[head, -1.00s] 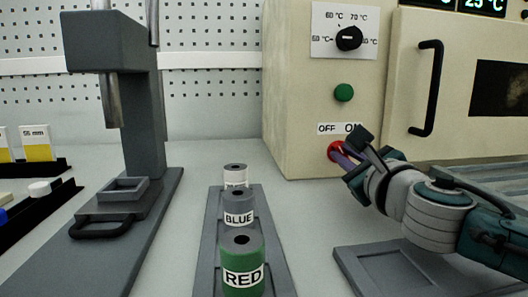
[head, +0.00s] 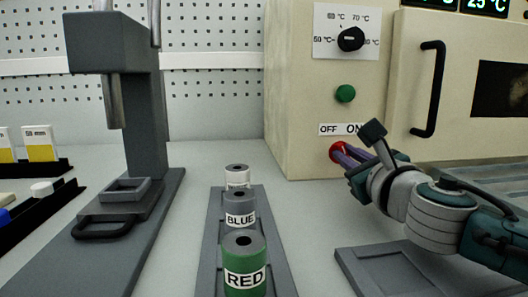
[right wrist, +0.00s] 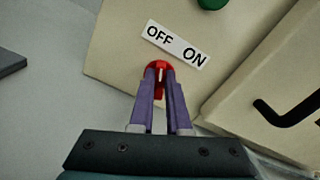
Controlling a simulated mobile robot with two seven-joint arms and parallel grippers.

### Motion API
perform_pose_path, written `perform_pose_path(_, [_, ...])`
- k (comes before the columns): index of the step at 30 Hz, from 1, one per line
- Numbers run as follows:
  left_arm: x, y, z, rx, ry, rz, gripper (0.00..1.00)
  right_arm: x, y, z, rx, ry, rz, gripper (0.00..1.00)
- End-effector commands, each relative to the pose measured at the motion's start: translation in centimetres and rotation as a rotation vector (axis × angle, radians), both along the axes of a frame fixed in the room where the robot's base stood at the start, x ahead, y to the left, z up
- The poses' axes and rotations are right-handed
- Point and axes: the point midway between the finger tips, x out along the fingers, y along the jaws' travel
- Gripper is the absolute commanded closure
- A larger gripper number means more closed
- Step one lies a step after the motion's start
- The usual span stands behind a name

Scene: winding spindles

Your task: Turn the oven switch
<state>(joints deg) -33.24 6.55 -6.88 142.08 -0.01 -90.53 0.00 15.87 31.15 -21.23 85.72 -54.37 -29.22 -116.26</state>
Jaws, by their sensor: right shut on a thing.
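The oven (head: 287,105) has a cream front with a red switch (head: 336,152) low down, under a label (head: 342,129) reading OFF and ON. My right gripper (head: 345,153) is at the switch with its purple fingers. In the right wrist view the fingertips (right wrist: 161,75) are shut on the red switch (right wrist: 155,65), one on each side of it. The fingers hide part of the switch. A light bar shows between the fingers, below the OFF side of the label (right wrist: 175,44). My left gripper is not in view.
A green button (head: 345,93) and a black temperature dial (head: 350,39) sit above the switch. The oven door has a black handle (head: 428,90). Labelled spindles, such as the RED one (head: 244,262), stand on a grey tray (head: 281,255). A grey press (head: 115,45) stands left.

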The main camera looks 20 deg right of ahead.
Motion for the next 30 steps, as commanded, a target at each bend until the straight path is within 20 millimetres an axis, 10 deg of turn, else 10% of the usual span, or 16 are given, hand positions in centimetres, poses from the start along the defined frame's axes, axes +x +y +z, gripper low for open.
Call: perform_pose_path(30, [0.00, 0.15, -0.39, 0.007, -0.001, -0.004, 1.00, -0.14, -0.53, -0.08, 0.872, -0.210, 0.000, 1.00])
